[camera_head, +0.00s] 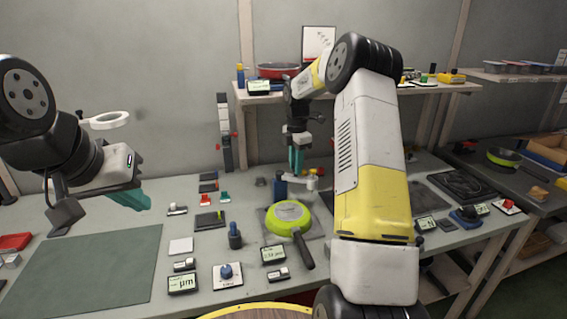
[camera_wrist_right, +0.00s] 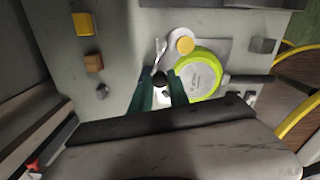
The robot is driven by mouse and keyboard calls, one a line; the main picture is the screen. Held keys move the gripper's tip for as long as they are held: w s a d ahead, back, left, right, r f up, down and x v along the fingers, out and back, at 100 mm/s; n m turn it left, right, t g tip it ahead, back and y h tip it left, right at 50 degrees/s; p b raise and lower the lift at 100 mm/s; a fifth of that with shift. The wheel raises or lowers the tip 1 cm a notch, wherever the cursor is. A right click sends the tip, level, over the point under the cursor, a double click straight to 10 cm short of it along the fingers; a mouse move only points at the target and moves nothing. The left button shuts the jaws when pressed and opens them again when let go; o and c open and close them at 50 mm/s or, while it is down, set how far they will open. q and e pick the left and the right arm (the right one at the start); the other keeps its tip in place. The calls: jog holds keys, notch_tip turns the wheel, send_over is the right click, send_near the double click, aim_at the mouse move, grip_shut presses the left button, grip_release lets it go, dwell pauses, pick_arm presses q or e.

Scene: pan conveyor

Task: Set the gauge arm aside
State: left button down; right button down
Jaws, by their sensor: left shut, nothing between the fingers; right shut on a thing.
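The gauge arm (camera_wrist_right: 162,80) shows in the right wrist view as a small white and black piece between the teal fingers. My right gripper (camera_wrist_right: 161,93) is shut on it. In the head view my right gripper (camera_head: 297,168) points down behind the green pan, beside a blue post (camera_head: 279,187) and a small white part (camera_head: 312,182). The gripper hides much of the gauge there. The green pan (camera_head: 290,213) lies bottom up on a grey plate, its dark handle toward me. My left gripper (camera_head: 131,199) is shut and empty, above the left of the bench.
A green mat (camera_head: 92,268) lies at the left front, mostly bare. A blue knob on a white base (camera_head: 228,275) and small displays (camera_head: 183,284) stand near the front edge. A shelf (camera_head: 375,91) runs behind, carrying a red pan (camera_head: 277,71). A black plate (camera_head: 458,186) lies at right.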

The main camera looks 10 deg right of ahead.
jog(key=shift+w+r, duration=0.1)
jog(key=shift+w, duration=0.05)
dwell(0.3)
jog(key=c, duration=1.3)
grip_release()
jog(key=shift+o, duration=0.2)
notch_tip(320, 180, up, 7)
jog(key=shift+r, duration=0.2)
